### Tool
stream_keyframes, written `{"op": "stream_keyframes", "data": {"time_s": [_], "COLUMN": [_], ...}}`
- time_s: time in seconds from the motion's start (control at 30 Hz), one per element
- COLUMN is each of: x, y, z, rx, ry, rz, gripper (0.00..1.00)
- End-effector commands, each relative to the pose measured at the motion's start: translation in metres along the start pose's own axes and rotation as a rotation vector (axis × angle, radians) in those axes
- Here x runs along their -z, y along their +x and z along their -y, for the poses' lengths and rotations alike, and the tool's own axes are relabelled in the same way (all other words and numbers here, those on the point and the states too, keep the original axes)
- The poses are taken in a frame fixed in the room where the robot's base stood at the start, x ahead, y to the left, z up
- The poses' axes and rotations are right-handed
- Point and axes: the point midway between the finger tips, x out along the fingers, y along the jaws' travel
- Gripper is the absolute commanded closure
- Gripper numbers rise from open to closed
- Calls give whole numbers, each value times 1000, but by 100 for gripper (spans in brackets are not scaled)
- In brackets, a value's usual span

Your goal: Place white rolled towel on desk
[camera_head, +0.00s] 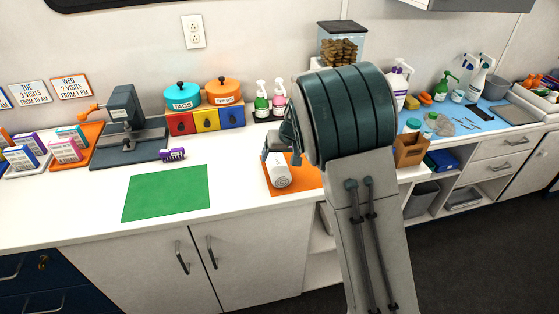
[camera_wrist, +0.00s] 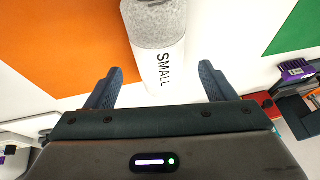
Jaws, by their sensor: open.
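The white rolled towel (camera_head: 281,179) lies on the orange mat (camera_head: 311,180) on the white desk (camera_head: 237,185). In the wrist view the towel (camera_wrist: 157,24) shows a grey fuzzy roll with a white band marked SMALL. My gripper (camera_wrist: 161,70) is open, with one finger on each side of the banded end. Gaps show between the fingers and the towel. In the head view my arm hides part of the towel and most of the gripper.
A green mat (camera_head: 166,193) lies bare on the desk to the left. A dark press-like tool (camera_head: 127,127), coloured drawers (camera_head: 206,120) and pump bottles (camera_head: 262,102) line the back. A brown box (camera_head: 411,150) stands right of my arm.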

Motion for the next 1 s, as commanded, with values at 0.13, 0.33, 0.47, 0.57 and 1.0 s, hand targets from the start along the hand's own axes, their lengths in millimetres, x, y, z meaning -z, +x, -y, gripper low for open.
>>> {"op": "stream_keyframes", "data": {"time_s": [0.13,0.33,0.47,0.57,1.0], "x": [1,0,0,0,-81], "y": [-33,-64,-75,-78,-155], "z": [0,0,0,0,-30], "rx": [1,1,0,0,5], "ry": [0,0,0,1,102], "rz": [-5,-3,-2,-1,37], "gripper": [23,23,23,23,23]}}
